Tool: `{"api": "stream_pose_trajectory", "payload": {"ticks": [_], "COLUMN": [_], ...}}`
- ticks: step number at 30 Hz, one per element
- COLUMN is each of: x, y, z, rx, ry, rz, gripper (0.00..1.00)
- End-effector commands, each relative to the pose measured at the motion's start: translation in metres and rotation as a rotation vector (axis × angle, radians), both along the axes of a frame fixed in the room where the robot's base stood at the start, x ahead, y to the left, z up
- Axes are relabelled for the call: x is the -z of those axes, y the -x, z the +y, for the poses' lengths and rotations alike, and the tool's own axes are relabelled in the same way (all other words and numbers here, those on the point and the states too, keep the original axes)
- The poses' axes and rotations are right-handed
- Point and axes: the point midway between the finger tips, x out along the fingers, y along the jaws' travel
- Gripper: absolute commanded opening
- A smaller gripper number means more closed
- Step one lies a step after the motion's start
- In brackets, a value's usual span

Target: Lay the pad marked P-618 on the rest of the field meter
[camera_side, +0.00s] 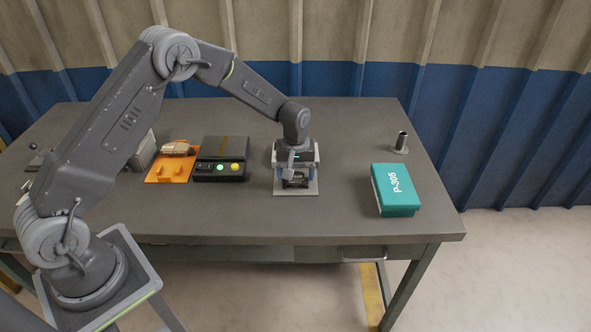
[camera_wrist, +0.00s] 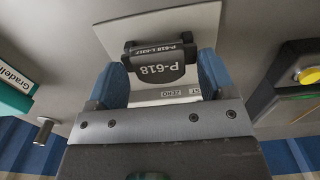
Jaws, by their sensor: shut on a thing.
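The dark pad marked P-618 (camera_wrist: 160,67) is between the two blue fingers of my gripper (camera_wrist: 162,80) in the wrist view. The fingers are shut on its sides. In the side view my gripper (camera_side: 296,176) is low over a light grey plate (camera_side: 282,189). The plate (camera_wrist: 198,28) also shows behind the pad in the wrist view, with partly covered print ending in "ZERO". I cannot tell whether the pad touches the plate.
A teal box marked P-305 (camera_side: 395,190) lies to the right, with a short metal cylinder (camera_side: 401,142) behind it. An orange tray (camera_side: 168,175) with a pale item is left of the button box. The bench front (camera_side: 240,218) is clear.

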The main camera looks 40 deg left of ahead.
Motion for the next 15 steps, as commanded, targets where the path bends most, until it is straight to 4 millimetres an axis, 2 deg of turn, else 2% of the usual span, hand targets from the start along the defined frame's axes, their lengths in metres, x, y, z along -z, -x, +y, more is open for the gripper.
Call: {"api": "stream_pose_trajectory", "payload": {"ticks": [15], "x": [0.0028], "y": [-0.0001], "z": [0.0000], "rx": [0.000], "ry": [0.000], "rz": [0.000], "gripper": [0.49]}}
